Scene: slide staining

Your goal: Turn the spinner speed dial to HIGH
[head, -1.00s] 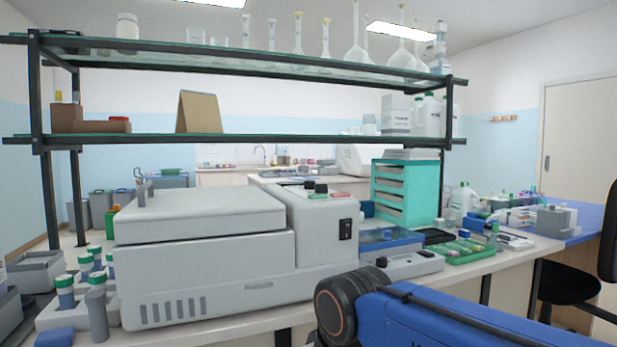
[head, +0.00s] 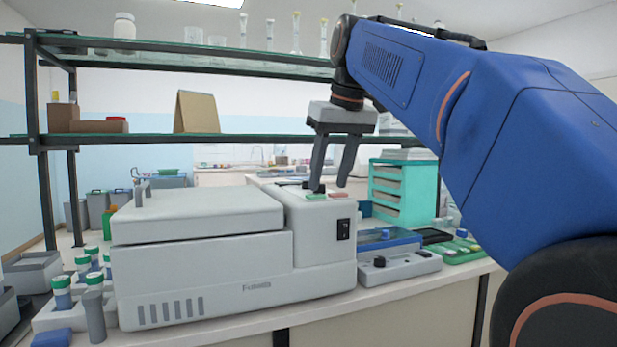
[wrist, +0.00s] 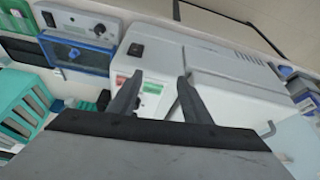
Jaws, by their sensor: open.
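The white spinner (head: 205,275) stands on the bench at centre left, its lid shut. Its raised right block carries a green label (head: 316,197) and a red label (head: 339,195) on top. A small black dial (head: 319,188) is just behind the green label, partly hidden by a fingertip, so I cannot read its setting. My gripper (head: 328,187) is open and points down over this block, its left finger at or close to the dial; I cannot tell if they touch. In the wrist view my gripper (wrist: 160,76) spans the labelled panel, with nothing seen held.
A grey device with a black knob (head: 398,262) and a blue tray (head: 388,240) lie to the right of the spinner. A teal drawer unit (head: 400,190) stands behind. Glass shelves cross behind my gripper. Green-capped tubes (head: 62,290) stand at the left.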

